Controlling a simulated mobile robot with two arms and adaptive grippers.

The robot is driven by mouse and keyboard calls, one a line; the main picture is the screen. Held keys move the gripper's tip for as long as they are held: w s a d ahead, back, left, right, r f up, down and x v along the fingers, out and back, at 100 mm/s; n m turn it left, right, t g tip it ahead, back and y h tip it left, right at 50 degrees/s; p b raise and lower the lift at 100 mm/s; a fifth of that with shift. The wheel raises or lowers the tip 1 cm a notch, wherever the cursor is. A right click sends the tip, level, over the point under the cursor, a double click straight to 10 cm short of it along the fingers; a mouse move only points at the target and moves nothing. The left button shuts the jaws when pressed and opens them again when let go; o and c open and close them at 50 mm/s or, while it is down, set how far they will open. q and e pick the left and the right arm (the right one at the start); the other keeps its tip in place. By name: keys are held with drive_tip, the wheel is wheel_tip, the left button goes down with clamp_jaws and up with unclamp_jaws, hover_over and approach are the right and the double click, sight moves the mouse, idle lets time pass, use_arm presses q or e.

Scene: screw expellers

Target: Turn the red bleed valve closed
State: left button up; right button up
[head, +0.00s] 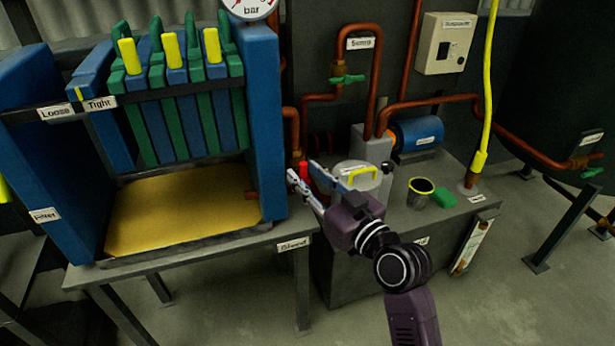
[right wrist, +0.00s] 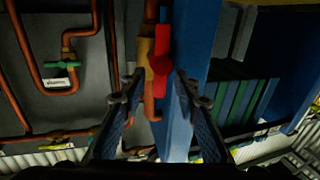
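The red bleed valve handle (head: 303,169) is a small red shape beside the blue press post in the head view. In the right wrist view the red handle (right wrist: 162,58) is a long lever lying roughly along the copper pipe, beside a brass valve body (right wrist: 146,58). My right gripper (head: 302,173) is open, its two fingers pointing toward the valve. In the right wrist view the open fingers (right wrist: 158,90) stand on either side of the handle's lower end, with nothing visibly held. I cannot tell whether they touch it. My left gripper is not in view.
The blue press post (head: 265,120) stands close beside the valve. A yellow-handled lid (head: 362,177), a metal cup (head: 420,193) and a green object (head: 445,198) are on the bench to the right. Copper pipes with a green valve (head: 347,79) rise behind.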

clamp_jaws()
